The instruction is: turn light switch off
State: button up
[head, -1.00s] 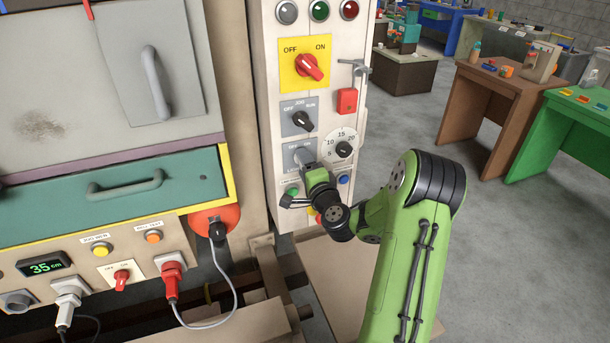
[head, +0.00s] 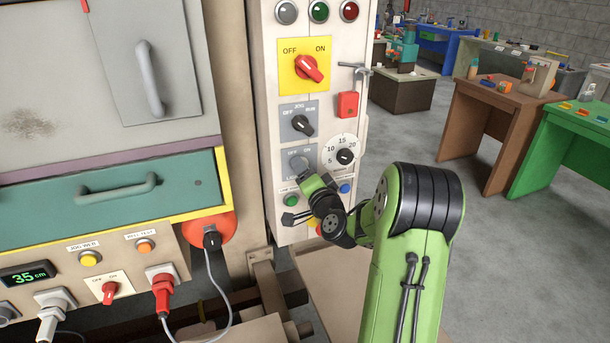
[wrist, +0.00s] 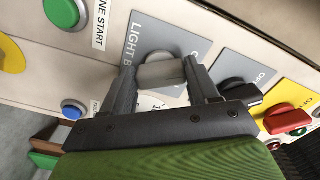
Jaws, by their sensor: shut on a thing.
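The light switch is a grey knob (wrist: 160,72) on a grey plate marked "LIGHT B…" (wrist: 143,40) in the wrist view. In the head view its plate (head: 281,163) sits low on the cream control panel, with OFF at left and ON at right. My gripper (wrist: 160,78) is shut on the knob, one dark finger on each side. In the head view my gripper (head: 311,180) is at the lower part of this plate and covers some of it. I cannot tell the knob's exact angle.
Above are a grey OFF/JOG/RUN selector (head: 303,125) and a red switch on a yellow plate (head: 309,68). A numbered dial (head: 345,156) is close at right. A green button (head: 291,200) and a blue button (head: 345,188) flank my gripper below.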

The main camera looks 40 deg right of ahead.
jog(key=shift+f, duration=0.2)
jog(key=o, duration=1.1)
jog(key=shift+r, duration=0.1)
jog(key=shift+c, duration=0.2)
jog(key=shift+s, duration=0.1)
jog(key=b+v, duration=0.9)
jog(key=v, duration=0.6)
jog(key=shift+s+b, duration=0.3)
jog(key=shift+s, duration=0.05)
jog(key=shift+a, duration=0.1)
